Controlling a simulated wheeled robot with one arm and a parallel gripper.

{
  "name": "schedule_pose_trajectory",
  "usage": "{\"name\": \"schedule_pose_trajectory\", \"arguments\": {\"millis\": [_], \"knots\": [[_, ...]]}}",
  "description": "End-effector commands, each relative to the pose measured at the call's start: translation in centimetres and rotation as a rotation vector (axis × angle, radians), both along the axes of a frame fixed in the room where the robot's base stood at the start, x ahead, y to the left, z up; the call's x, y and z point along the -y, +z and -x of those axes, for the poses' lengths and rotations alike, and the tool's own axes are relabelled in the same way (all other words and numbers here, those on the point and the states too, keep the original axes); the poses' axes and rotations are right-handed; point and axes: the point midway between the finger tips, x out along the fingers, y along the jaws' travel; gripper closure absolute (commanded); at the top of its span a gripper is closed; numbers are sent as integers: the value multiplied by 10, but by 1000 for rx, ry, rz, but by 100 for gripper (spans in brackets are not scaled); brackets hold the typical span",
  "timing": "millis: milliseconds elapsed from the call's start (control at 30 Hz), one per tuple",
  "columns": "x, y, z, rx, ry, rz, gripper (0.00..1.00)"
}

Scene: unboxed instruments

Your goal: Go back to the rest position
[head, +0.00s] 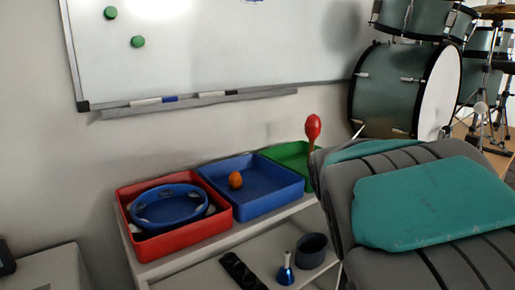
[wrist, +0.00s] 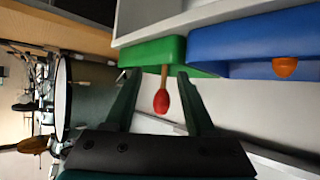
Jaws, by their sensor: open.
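My gripper (wrist: 157,77) shows in the wrist view with its two dark green fingers spread apart and nothing clasped between them. A red maraca (wrist: 161,102) appears in the gap between the fingers, seemingly beyond them; its pale handle meets the green tray (wrist: 152,54). In the head view the maraca's red head (head: 313,127) sticks up above the green tray (head: 288,154). My grey and teal arm covers the right part of that tray and hides my gripper there.
A blue tray (head: 266,207) holds an orange egg-shaped thing (head: 235,180). A red tray (head: 185,242) holds a blue tambourine (head: 168,221). Below are a blue handbell (head: 285,270) and a dark cup (head: 311,250). A whiteboard (head: 230,50) hangs behind; drums (head: 405,90) stand back right.

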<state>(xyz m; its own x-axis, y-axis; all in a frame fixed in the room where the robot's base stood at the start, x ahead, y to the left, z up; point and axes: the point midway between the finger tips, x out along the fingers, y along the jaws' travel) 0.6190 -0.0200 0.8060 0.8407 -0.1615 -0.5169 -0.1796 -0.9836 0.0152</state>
Motion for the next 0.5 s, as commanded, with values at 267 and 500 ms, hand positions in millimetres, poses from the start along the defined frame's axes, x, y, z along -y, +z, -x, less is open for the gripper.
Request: {"name": "schedule_pose_trajectory", "arguments": {"millis": [267, 500], "knots": [[10, -50, 65, -211, -16, -23, 45], [8, -117, 177, -536, -1, -66, 45]]}}
